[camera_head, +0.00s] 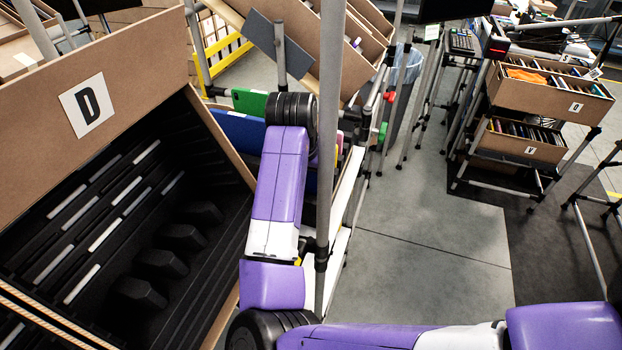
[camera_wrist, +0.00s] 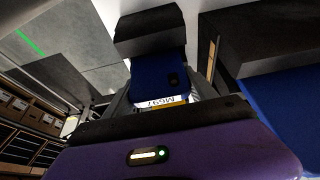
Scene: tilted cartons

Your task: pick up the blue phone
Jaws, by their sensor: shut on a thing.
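The blue phone (camera_wrist: 160,76) shows in the wrist view as a small dark-blue body with a black lens spot. My gripper (camera_wrist: 153,60) is shut on it, with a dark finger pad seen above it and a dark part below. Much of the phone is hidden by the gripper. In the head view my purple arm reaches toward a blue panel (camera_head: 238,128) behind the large carton. The gripper's fingers and the held phone cannot be made out there.
A large carton marked D (camera_head: 90,105) with a black slotted inside fills the left. A grey upright pole (camera_head: 329,150) stands close by my arm. Another blue surface (camera_wrist: 290,105) lies at right in the wrist view.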

